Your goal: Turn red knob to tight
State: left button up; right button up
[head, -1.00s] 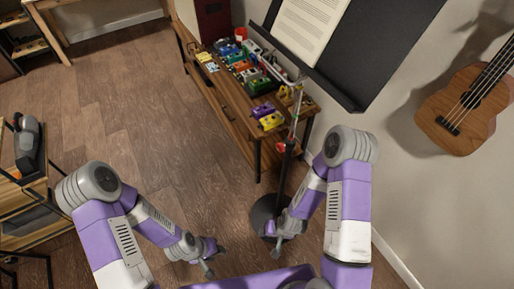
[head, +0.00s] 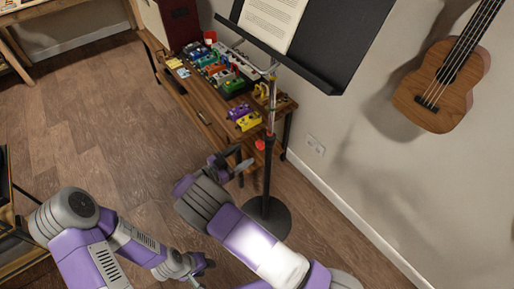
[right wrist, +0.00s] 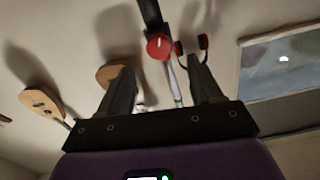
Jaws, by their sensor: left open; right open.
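The red knob (head: 260,144) sits on the side of the dark pole of the music stand (head: 267,180). In the right wrist view the red knob (right wrist: 160,46) shows a pale line on its face and appears between my fingers, beyond their tips. My right gripper (head: 241,158) is open and empty, a little left of and below the knob in the head view, apart from it. It also shows open in the right wrist view (right wrist: 160,72). My left gripper (head: 204,268) is open and empty, low in the head view, away from the stand.
A wooden bench (head: 205,108) with several coloured pedals stands behind the pole. The stand's round base (head: 268,222) is on the floor. Its black desk (head: 325,45) holds a paper sheet (head: 272,20). A ukulele (head: 440,85) hangs on the right wall. Floor at left is clear.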

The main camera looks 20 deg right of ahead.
aim_at(258, 146)
jog(key=b+x, duration=0.1)
jog(key=x, duration=0.6)
jog(key=shift+d, duration=0.15)
jog(key=c, duration=1.1)
jog(key=shift+o, duration=0.2)
